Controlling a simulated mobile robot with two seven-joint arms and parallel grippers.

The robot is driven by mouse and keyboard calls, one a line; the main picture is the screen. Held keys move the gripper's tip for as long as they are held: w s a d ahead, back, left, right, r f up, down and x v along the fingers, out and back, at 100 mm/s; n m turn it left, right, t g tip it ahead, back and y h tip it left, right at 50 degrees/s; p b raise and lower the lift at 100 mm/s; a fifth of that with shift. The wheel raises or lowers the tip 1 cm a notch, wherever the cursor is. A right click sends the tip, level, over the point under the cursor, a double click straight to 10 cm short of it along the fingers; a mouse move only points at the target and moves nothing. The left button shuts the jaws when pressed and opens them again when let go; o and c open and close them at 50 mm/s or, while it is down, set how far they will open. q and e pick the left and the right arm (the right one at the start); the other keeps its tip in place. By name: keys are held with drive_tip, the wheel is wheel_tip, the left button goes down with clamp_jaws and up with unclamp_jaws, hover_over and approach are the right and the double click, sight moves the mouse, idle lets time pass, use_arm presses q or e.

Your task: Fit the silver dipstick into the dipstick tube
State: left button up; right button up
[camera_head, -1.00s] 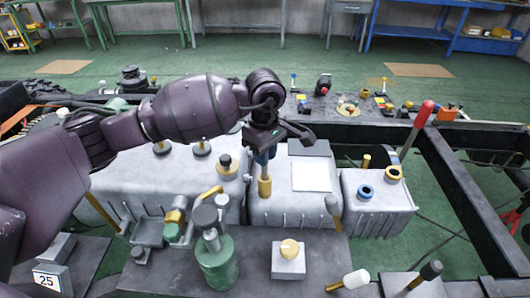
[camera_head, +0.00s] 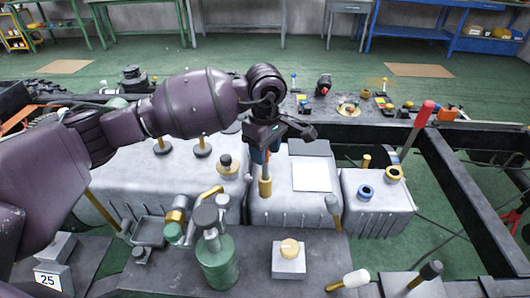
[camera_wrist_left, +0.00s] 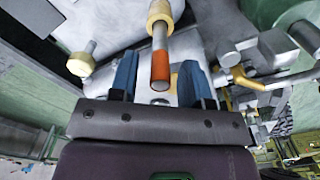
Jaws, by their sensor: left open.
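The dipstick has a silver shaft (camera_wrist_left: 160,38) and an orange-red grip end (camera_wrist_left: 161,68). In the left wrist view its shaft runs into the yellow collar of the dipstick tube (camera_wrist_left: 160,12). In the head view the yellow dipstick tube (camera_head: 265,188) stands upright at the front of the grey engine block, with the dipstick in its top. My left gripper (camera_head: 268,152) is open above it. Its two blue fingers stand on either side of the grip, apart from it in the left wrist view (camera_wrist_left: 160,82). How deep the shaft sits is hidden. My right gripper is not in view.
A green bottle (camera_head: 217,260) and a grey block with a yellow knob (camera_head: 289,262) stand in front. A grey box with blue and yellow rings (camera_head: 378,205) is at right. A red-handled lever (camera_head: 423,115) rises farther right. Dark chassis rails border the area.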

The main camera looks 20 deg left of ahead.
use_arm(q)
wheel_tip(320, 180, up, 9)
drive_tip(key=shift+r, duration=0.15)
drive_tip(key=shift+r+p, duration=0.3)
drive_tip(key=shift+r, duration=0.55)
